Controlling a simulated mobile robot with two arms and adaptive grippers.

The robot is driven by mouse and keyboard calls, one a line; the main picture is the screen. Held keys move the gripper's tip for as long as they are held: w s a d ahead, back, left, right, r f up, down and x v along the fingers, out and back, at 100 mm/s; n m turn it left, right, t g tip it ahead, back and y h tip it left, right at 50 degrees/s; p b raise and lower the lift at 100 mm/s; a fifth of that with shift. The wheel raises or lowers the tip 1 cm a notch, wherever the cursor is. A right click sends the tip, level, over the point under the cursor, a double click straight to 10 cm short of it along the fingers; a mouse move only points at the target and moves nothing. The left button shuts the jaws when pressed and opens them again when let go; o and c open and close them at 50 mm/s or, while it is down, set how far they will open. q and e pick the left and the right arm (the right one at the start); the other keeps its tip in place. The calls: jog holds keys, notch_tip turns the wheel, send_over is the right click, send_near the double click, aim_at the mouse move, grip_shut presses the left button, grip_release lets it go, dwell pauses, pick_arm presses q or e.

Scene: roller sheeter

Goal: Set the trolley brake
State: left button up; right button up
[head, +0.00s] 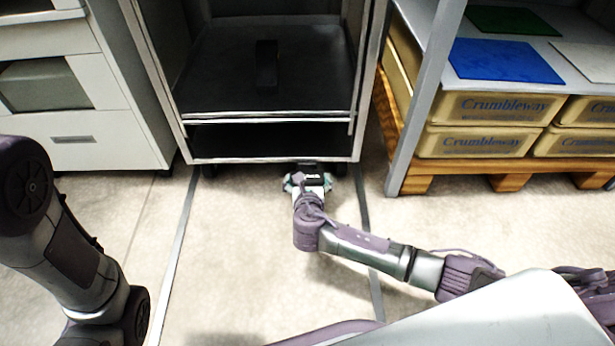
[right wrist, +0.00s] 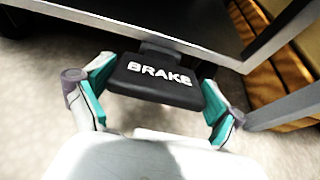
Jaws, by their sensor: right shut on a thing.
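The trolley (head: 270,158) is a tall metal rack with dark shelves, standing between a cabinet and a shelf unit. Its brake pedal (right wrist: 155,78) is a black block marked BRAKE, sticking out under the trolley's bottom edge. My right gripper (head: 308,176) is low at that edge, at the pedal. In the right wrist view the fingers of my right gripper (right wrist: 155,92) stand at either side of the pedal and are shut on it. Their exact contact is partly hidden. My left arm shows at the left of the head view, but its gripper is out of view.
A white drawer cabinet (head: 80,120) stands left of the trolley. At the right, a shelf unit holds blue and green boards above yellow Crumbleway boxes (head: 480,142) on a wooden pallet (head: 505,181). The floor (head: 250,250) in front is clear, with grey lines.

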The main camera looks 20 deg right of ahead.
jog(key=shift+s+f+p, duration=0.2)
jog(key=shift+f+p, duration=0.8)
jog(key=shift+f, duration=0.35)
jog(key=shift+s+f+p, duration=0.2)
jog(key=shift+f+p, duration=0.75)
jog(key=shift+f, duration=0.35)
jog(key=o, duration=1.3)
jog(key=shift+f, duration=0.1)
jog(key=shift+w, duration=0.15)
jog(key=shift+a+r, duration=0.1)
jog(key=shift+r, duration=0.15)
jog(key=v, duration=0.7)
jog(key=shift+s, duration=0.25)
